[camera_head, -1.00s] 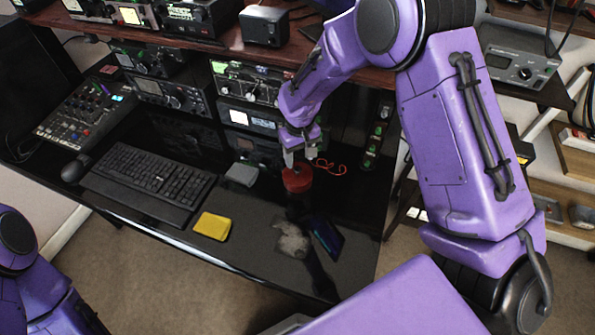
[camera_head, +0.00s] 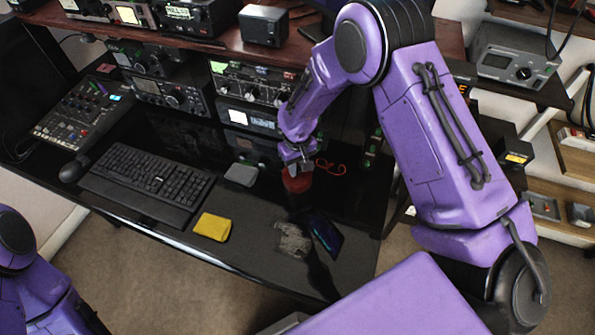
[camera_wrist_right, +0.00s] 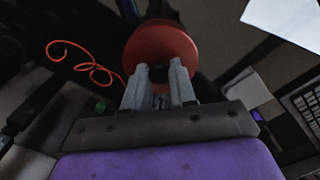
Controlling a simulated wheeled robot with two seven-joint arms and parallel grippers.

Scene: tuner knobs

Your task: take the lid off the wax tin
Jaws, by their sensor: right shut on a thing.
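The wax tin is red and round and stands on the black desk (camera_head: 260,225); in the head view the tin (camera_head: 297,184) shows below my right gripper. My right gripper (camera_head: 298,165) points down at its top. In the right wrist view the round red top of the tin (camera_wrist_right: 160,45) lies just beyond the fingertips, and my right gripper (camera_wrist_right: 161,72) is shut on the lid at the top. The fingers hide the grasped part, and the seam between lid and tin cannot be made out. Of my left arm only purple links show at the lower left; its gripper is out of view.
A red cord (camera_head: 331,167) lies right of the tin. A dark phone-like slab (camera_head: 326,235) lies in front. Radio gear (camera_head: 250,85) stands behind.

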